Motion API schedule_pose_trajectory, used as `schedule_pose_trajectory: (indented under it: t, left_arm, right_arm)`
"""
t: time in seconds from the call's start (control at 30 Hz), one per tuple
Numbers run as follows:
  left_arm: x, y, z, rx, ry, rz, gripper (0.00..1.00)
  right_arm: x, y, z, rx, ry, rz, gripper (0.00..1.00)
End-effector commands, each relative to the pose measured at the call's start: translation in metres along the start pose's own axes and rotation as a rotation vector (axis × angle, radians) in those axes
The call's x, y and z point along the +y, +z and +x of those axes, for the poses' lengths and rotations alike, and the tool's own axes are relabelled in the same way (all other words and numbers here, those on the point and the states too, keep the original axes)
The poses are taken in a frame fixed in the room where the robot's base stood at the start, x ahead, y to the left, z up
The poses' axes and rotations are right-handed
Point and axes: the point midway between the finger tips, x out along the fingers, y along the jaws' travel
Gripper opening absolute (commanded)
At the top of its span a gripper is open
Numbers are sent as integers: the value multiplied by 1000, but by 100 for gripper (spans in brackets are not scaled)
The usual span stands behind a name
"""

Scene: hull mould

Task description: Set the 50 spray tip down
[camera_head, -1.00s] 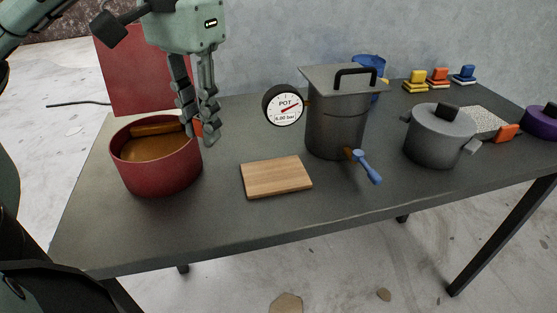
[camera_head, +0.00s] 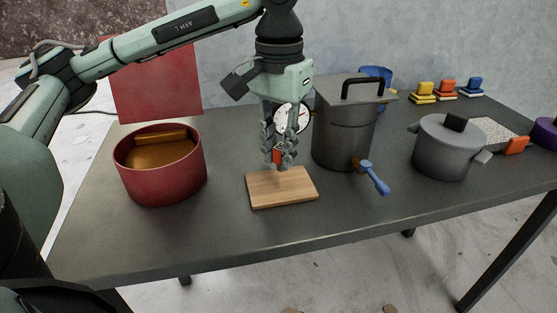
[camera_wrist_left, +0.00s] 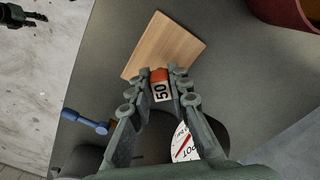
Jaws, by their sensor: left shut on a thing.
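The 50 spray tip (camera_wrist_left: 161,86) is a small red-orange piece with a white face marked 50, seen in the left wrist view. It also shows as a bit of red between the fingers in the head view (camera_head: 277,156). My left gripper (camera_head: 279,160) is shut on it, and its fingertips show on both sides of the tip in the left wrist view (camera_wrist_left: 160,88). The gripper points down over the back part of the wooden board (camera_head: 283,192). I cannot tell whether the tip touches the board.
The pressure pot (camera_head: 341,140) stands just right of my gripper, with a blue-handled valve (camera_head: 374,178) and a gauge (camera_head: 291,118). A red pot of brown liquid (camera_head: 161,184) is on the left. A grey lidded pot (camera_head: 446,151) stands right. The table front is clear.

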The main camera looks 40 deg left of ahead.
Motion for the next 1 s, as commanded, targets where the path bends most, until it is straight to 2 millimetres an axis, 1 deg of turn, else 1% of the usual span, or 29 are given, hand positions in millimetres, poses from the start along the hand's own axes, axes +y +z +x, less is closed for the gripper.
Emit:
schedule_pose_trajectory:
  t: [0.03, 0.1, 0.2, 0.33, 0.53, 0.73, 0.77, 0.8, 0.9, 1.0]
  left_arm:
    - [-1, 2, 9, -5, -2, 0, 0]
    - [-1, 1, 18, -3, -2, -1, 0]
    - [-1, 1, 26, -1, -1, 0, 0]
    - [0, 1, 27, 0, 0, 0, 0]
    - [0, 1, 29, 0, 0, 0, 0]
    - [0, 1, 31, -1, 0, 0, 0]
    - [0, 1, 30, -1, 0, 0, 22]
    - [0, 1, 30, -1, 0, 0, 27]
    - [0, 1, 30, -1, 0, 0, 39]
    - [0, 1, 30, -1, 0, 0, 39]
  right_arm:
    - [0, 0, 0, 2, -1, 0, 46]
    - [-1, -1, 1, 5, -2, 1, 46]
    - [-1, 0, 4, 2, -3, 1, 46]
    - [-1, 4, 7, -6, -4, 1, 46]
    - [-2, 4, 8, -6, -3, 1, 46]
    - [-1, -4, 0, 7, -1, 0, 46]
    - [-1, -5, -3, 8, -1, 0, 46]
    - [-1, -7, -4, 11, -1, 0, 46]
    - [-1, -7, -5, 11, -1, 0, 46]
    - [-1, -4, -4, 7, 0, 0, 46]
